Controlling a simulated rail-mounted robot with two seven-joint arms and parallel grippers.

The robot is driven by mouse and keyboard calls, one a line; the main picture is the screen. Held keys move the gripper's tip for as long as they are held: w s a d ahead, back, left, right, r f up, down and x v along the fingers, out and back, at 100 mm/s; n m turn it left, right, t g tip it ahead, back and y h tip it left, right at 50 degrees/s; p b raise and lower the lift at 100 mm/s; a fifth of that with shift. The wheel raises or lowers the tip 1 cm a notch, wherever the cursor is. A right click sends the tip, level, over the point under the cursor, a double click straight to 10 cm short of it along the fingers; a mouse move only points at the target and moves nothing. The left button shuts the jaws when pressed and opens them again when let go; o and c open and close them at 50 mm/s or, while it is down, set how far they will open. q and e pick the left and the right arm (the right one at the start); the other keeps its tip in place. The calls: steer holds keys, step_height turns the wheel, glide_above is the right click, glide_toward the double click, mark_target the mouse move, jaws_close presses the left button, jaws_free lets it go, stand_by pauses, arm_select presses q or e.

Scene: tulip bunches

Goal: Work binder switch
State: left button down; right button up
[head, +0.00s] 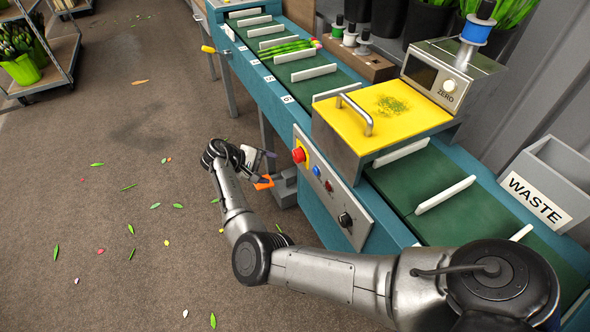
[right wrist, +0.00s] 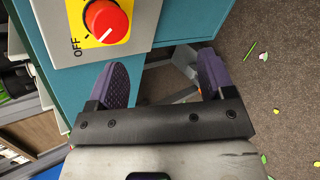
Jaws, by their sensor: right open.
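The red rotary switch (head: 299,155) sits on a yellow plate on the teal machine's front panel. In the right wrist view the red switch (right wrist: 107,20) is large at upper left, with the word OFF beside it. A short white mark shows on its knob; its exact setting is hard to tell. My right gripper (head: 265,168) hangs in front of the machine, left of and slightly below the switch. In its own view the purple fingers (right wrist: 163,78) are spread with nothing held, and the switch lies beyond the left finger, apart from it. My left gripper is out of view.
The panel also has a blue button (head: 316,171), a small red button (head: 329,186) and a black knob (head: 345,219). A yellow cover (head: 365,125) with a handle stands above. Tulips (head: 290,50) lie on the green belt. A grey waste bin (head: 548,185) is at right.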

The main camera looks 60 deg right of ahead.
mark_target(295, 157)
steer(key=s+d+n+g+h, duration=0.1)
steer(key=d+n+h, duration=0.1)
steer(key=n, duration=0.1)
steer(key=s+d+n+g+h+b, duration=0.1)
steer(key=s+d+n+h, duration=0.1)
steer(key=n, duration=0.2)
steer(key=s+d+n+h, duration=0.1)
steer(key=d+n+h, duration=0.1)
steer(key=d+n, duration=0.1)
steer(key=shift+s+r+n+g+h, duration=0.1)
steer(key=shift+s+n+g+h, duration=0.3)
steer(key=shift+n, duration=0.2)
steer(key=shift+s+d+b, duration=0.35)
steer(key=shift+s+d, duration=0.05)
steer(key=shift+d, duration=0.15)
steer(key=shift+c, duration=0.2)
steer(key=c, duration=0.9)
